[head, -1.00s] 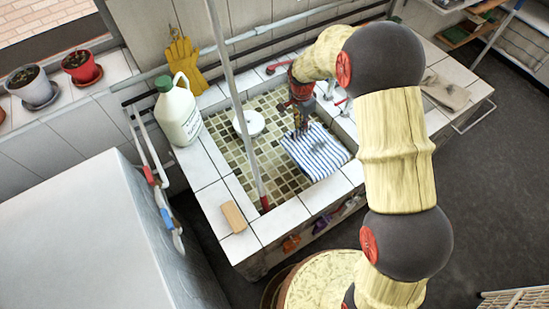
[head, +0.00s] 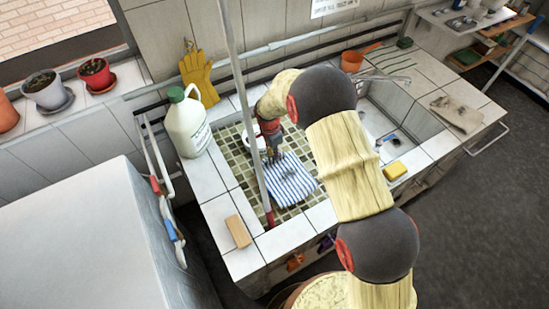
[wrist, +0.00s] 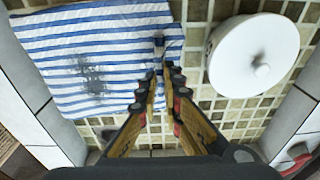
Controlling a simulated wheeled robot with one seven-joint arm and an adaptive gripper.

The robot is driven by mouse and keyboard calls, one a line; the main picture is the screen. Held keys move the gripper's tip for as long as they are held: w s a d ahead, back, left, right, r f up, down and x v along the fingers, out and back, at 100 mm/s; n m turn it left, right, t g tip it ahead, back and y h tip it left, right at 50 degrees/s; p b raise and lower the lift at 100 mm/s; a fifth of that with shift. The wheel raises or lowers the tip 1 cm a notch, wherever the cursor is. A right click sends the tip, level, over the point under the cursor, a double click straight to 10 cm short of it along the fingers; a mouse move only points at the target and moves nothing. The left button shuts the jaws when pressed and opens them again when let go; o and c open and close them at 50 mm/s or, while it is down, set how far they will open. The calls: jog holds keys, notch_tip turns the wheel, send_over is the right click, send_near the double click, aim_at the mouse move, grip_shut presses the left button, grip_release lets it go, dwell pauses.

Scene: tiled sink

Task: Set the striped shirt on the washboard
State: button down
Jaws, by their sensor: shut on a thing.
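The blue-and-white striped shirt (head: 290,182) is a folded, flat cloth over the tiled basin. In the wrist view the shirt (wrist: 95,50) fills the upper left and has dark grey stains. My gripper (head: 272,155) is over the shirt's far edge in the head view. In the wrist view my gripper (wrist: 165,72) is shut on the shirt's right edge, with the fingertips close together. I cannot tell how far the shirt is above the basin floor. I cannot pick out the washboard with certainty in either current view.
A round white lidded thing (wrist: 253,55) stands close right of the shirt in the wrist view. A pole (head: 245,100) rises in front of the basin. A white jug (head: 187,125) and a tan block (head: 238,231) sit on the tiled rim. A yellow sponge (head: 395,170) lies to the right.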

jog(key=shift+f, duration=1.5)
jog(key=shift+f, duration=0.1)
jog(key=shift+f+b, duration=0.15)
jog(key=shift+b, duration=0.2)
jog(key=c, duration=2)
grip_release()
jog(key=shift+o, duration=0.2)
notch_tip(320, 180, up, 12)
jog(key=p, duration=0.1)
jog(key=shift+s+a+r+p, duration=0.2)
jog(key=shift+s+a+p, duration=0.1)
jog(key=shift+s+a, duration=0.15)
